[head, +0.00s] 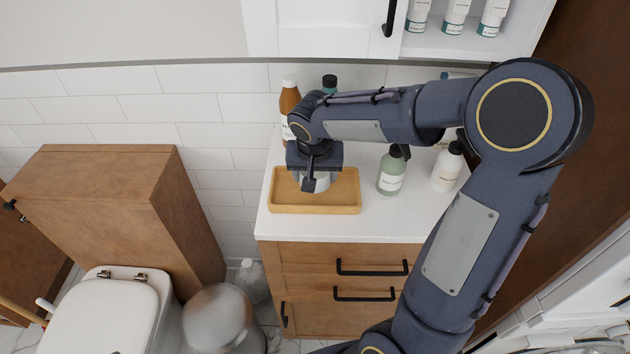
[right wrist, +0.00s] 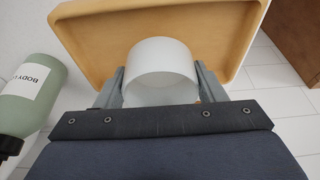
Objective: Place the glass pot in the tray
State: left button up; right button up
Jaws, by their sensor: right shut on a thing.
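The glass pot (right wrist: 161,62), a pale frosted cylinder, is between the fingers of my right gripper (right wrist: 162,88) in the right wrist view. My right gripper (head: 314,183) is shut on it. In the head view the pot (head: 322,182) shows partly below the gripper, over the wooden tray (head: 315,208). The tray (right wrist: 95,28) lies behind the pot in the right wrist view. I cannot tell whether the pot touches the tray floor. My left gripper is not in view.
A green bottle (head: 391,175) and a white bottle (head: 446,168) stand right of the tray on the white counter (head: 370,222). A brown bottle (head: 289,100) stands behind the tray. An open cabinet with several bottles is above. A toilet (head: 105,310) is at lower left.

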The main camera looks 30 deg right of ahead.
jog(key=shift+f, duration=1.45)
jog(key=shift+f, duration=0.2)
jog(key=o, duration=1.1)
jog(key=shift+o, duration=0.2)
jog(key=shift+r, duration=0.1)
